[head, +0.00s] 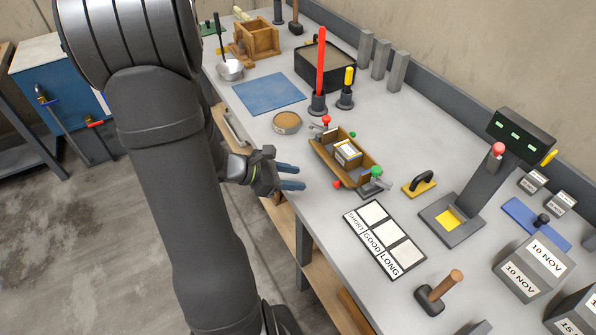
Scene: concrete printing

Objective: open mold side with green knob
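The mold (320,158) is a small brown trough in the middle of the grey bench, with a pale labelled block (347,153) inside it. A green knob (376,171) sits on a grey fitting at its right end. Another, smaller green spot (352,134) shows behind the far side. A red knob (326,119) is at the far left end and another red knob (337,184) is low at the near right corner. My gripper (299,177) is left of the mold, near the bench's front edge. Its two bluish fingers are apart, with nothing between them.
A round tan-filled dish (287,122) and a blue mat (269,93) lie beyond the mold. A yellow-based handled tool (419,186) is to its right. A SHORT/GOOD/LONG board (388,264) lies in front. A grey stand with a display (467,195) rises further right.

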